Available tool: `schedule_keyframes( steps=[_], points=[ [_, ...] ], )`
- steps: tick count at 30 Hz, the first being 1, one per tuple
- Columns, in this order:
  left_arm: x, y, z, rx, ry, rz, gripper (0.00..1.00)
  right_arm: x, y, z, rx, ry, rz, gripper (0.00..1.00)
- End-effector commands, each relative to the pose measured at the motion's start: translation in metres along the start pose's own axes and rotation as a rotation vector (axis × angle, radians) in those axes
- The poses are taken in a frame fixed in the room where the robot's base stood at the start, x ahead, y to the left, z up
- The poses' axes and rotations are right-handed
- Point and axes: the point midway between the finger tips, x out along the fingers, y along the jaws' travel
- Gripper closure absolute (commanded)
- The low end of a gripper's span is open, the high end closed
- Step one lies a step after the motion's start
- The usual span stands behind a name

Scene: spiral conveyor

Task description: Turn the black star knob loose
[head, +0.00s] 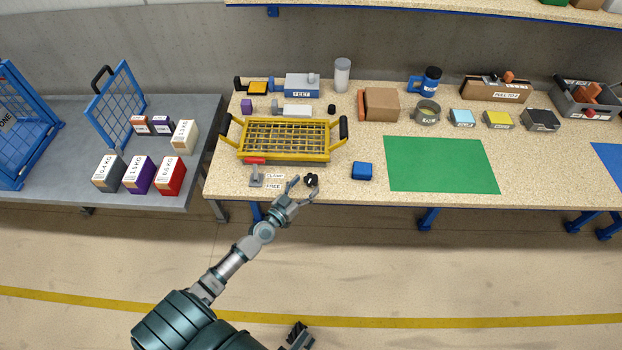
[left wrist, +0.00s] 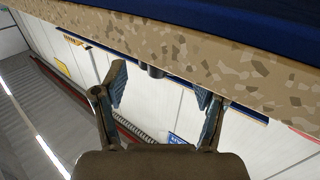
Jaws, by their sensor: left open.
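The black star knob (head: 311,180) is at the front edge of the speckled workbench, below the yellow-framed sieve (head: 285,157). My left gripper (head: 305,187) is open at that edge, its fingers spread on either side of the knob and nothing visibly held. In the left wrist view the open left gripper (left wrist: 163,88) also shows, with a dark round stub (left wrist: 152,71) at the bench edge between its fingers, probably the knob. Whether a finger touches it I cannot tell. A dark part (head: 298,335) at the bottom edge may be my right gripper; its jaws are unclear.
Left of the knob are a grey clamp with a red handle (head: 256,172) and labels reading CLAMP and FREE. A blue block (head: 362,171) and a green mat (head: 441,165) lie to its right. The bench front edge (left wrist: 215,55) is close to the left fingers.

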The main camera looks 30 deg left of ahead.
Motion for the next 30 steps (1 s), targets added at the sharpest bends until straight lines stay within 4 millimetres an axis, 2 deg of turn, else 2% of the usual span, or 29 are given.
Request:
schedule_keyframes(
  steps=[3, 7, 18, 25, 26, 30],
  points=[
    [0.021, -0.001, 0.0, -0.002, 0.0, -0.001, 0.29, 0.0, 0.0, 0.002, 0.0, -0.006, 0.002, 0.6],
    [0.034, -0.001, 0.0, -0.001, 0.0, 0.0, 0.29, 0.0, -0.001, 0.001, 0.0, -0.002, 0.002, 0.6],
    [0.039, -0.001, 0.001, 0.0, -0.002, 0.0, 0.29, 0.0, -0.001, -0.001, 0.0, 0.001, 0.002, 0.6],
    [0.039, -0.001, 0.001, 0.002, -0.001, -0.001, 0.86, 0.0, -0.001, -0.001, -0.001, 0.001, 0.002, 0.6],
    [0.039, -0.001, 0.001, 0.001, -0.001, -0.001, 0.9, 0.0, -0.001, -0.001, -0.001, 0.002, 0.002, 0.6],
    [0.039, -0.001, 0.0, 0.001, -0.001, -0.001, 0.9, 0.0, -0.001, -0.001, -0.001, 0.001, 0.002, 0.6]
  ],
)
